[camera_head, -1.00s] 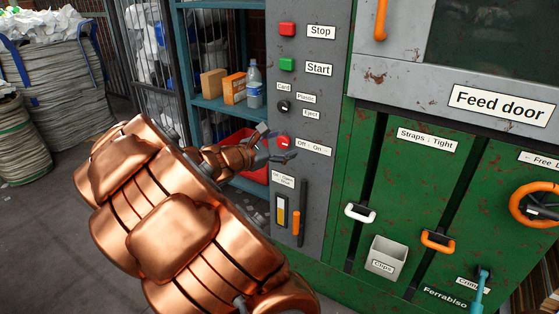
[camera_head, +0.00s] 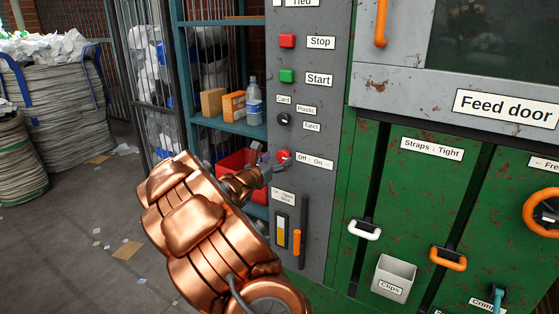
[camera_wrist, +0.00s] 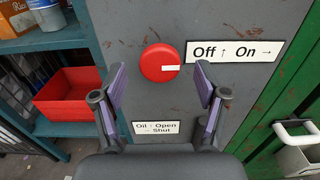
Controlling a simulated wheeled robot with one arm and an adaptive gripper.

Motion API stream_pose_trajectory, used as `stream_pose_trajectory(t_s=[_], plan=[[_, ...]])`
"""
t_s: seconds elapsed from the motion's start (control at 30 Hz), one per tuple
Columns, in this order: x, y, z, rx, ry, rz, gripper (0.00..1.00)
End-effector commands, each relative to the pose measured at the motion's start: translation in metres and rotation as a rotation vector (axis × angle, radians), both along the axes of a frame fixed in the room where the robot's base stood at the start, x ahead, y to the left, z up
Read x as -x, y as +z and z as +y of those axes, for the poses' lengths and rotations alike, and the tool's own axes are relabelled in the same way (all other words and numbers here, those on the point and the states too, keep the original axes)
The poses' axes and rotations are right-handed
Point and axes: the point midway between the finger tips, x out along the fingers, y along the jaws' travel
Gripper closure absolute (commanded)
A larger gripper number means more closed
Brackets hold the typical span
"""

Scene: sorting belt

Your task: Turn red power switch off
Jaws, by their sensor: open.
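The red power switch (camera_head: 283,156) is a round red knob on the grey panel, left of its "Off ↑ On →" label (camera_head: 314,160). In the wrist view the red knob (camera_wrist: 160,62) shows a short white mark at its right side, pointing towards "On →". My gripper (camera_head: 270,160) is at the panel, just left of and close to the knob. In the wrist view my gripper (camera_wrist: 161,90) is open, its two fingers apart below and to either side of the knob. Nothing is between them; whether the tips touch the panel I cannot tell.
The grey panel also bears a red Stop button (camera_head: 287,41), a green Start button (camera_head: 287,76), a black selector (camera_head: 284,119) and an orange-handled lever (camera_head: 297,241). Blue shelving (camera_head: 232,125) with a red bin (camera_wrist: 78,97) stands left. The green machine (camera_head: 415,190) is right.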

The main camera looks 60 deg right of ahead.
Motion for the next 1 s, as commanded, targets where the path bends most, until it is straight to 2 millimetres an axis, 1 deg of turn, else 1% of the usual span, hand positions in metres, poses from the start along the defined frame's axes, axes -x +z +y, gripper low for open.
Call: stream_pose_trajectory(t_s=[0.03,0.2,0.5,0.57,1.0], plan=[[0.000,-0.001,-0.006,0.000,-0.001,-0.001,0.27],[-0.001,0.000,-0.017,0.000,0.000,-0.002,0.27],[-0.001,0.000,-0.019,0.000,0.000,-0.001,0.27],[-0.001,0.000,-0.019,0.000,0.000,-0.001,0.32],[-0.001,0.000,-0.019,0.000,0.000,-0.001,0.78]])
